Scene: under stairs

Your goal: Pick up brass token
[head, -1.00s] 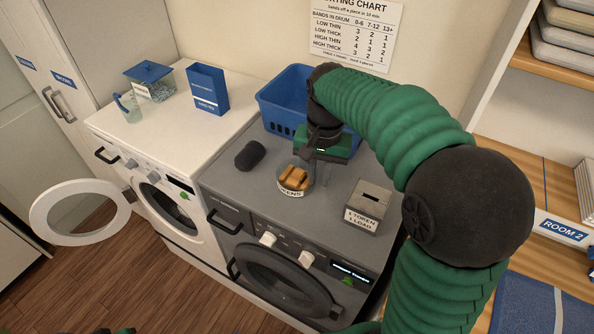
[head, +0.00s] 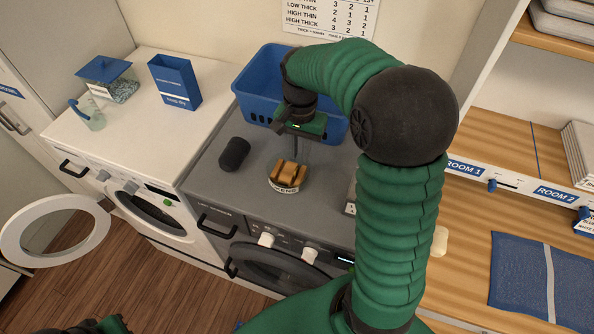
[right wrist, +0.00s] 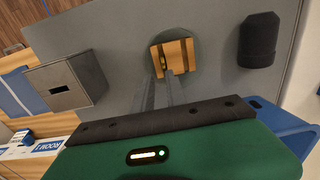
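A small round dish (head: 283,186) labelled as tokens stands on the grey machine. A tan block with slots (head: 288,173) sits in it. In the right wrist view the block (right wrist: 182,57) shows a brass-coloured token (right wrist: 163,60) in its left slot. My right gripper (head: 296,158) points down just above and behind the block; its thin grey fingers (right wrist: 168,76) reach to the block's near edge. They look slightly apart with nothing between them. Whether they touch the block is unclear. At the lower left edge, part of my left arm (head: 100,326) shows; its fingers cannot be made out.
A dark cylinder (head: 234,154) lies left of the dish. A blue basket (head: 262,85) stands behind it. A grey slotted box (right wrist: 66,85) stands on the machine's other side, mostly hidden by my arm in the head view. A white washer (head: 130,125) is at left.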

